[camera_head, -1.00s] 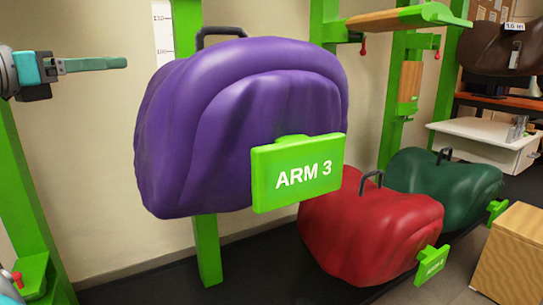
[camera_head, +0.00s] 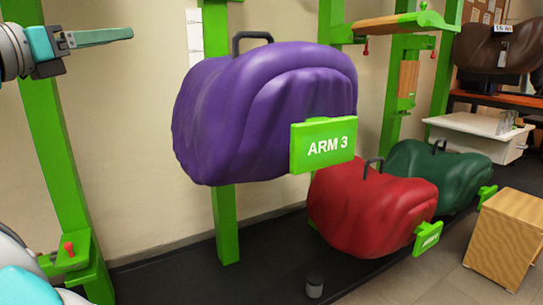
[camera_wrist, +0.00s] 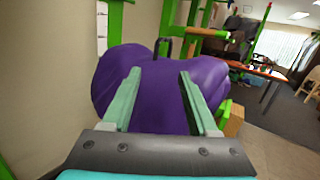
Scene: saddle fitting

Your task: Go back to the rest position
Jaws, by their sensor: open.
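My gripper (camera_head: 92,37) shows at the upper left of the head view, left of the purple saddle and apart from it. Its two fingers also show in the wrist view (camera_wrist: 158,95), spread wide with nothing between them. The purple saddle (camera_head: 255,115) has a dark handle on top and hangs on a green post behind a green sign reading ARM 3 (camera_head: 323,146). In the wrist view the purple saddle (camera_wrist: 155,85) lies beyond the fingertips.
A red saddle (camera_head: 365,210) and a dark green saddle (camera_head: 438,175) sit low on the right. A wooden box (camera_head: 505,240) stands on the floor. A green post (camera_head: 60,150) rises at the left.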

